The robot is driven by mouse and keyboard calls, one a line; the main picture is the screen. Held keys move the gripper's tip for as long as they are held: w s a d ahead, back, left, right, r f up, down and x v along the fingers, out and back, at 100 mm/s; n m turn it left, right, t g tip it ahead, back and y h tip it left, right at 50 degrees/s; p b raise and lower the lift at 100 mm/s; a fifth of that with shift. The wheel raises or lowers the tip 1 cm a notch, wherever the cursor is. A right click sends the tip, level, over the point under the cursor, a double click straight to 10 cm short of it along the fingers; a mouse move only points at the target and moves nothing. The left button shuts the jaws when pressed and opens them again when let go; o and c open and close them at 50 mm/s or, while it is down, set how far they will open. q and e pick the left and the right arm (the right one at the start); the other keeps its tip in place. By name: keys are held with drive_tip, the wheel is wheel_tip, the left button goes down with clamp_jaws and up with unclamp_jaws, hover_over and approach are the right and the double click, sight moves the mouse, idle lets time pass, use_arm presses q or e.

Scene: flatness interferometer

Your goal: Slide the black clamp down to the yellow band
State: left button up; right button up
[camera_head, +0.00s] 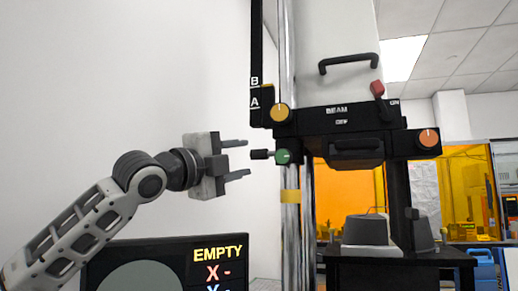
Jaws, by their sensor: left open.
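The black clamp (315,118) is the dark body marked BEAM, set across a shiny upright pole (291,240). It carries a yellow knob (280,113), a green knob (283,157) with a black-tipped handle (260,154) pointing left, and an orange knob (428,138). The yellow band (290,196) is on the pole below the clamp, with bare pole between them. My left gripper (244,159) is open and empty, its fingers pointing right, just left of the black handle tip. The handle lies level with the gap between the fingers. My right gripper is not in view.
A screen (170,268) reading EMPTY stands below my left arm. A red lever (377,89) and a black handle (348,63) are on the machine. A grey block (366,230) sits on its black base. Free space lies before the plain wall at left.

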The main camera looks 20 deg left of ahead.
sight(255, 155)
use_arm(q)
drive_tip(key=p+x, duration=0.1)
drive_tip(key=x, duration=0.5)
drive_tip(key=shift+w+r+p, duration=0.1)
drive_tip(key=shift+w+p, duration=0.1)
drive_tip(key=shift+p, duration=0.1)
drive_tip(key=shift+c, duration=0.3)
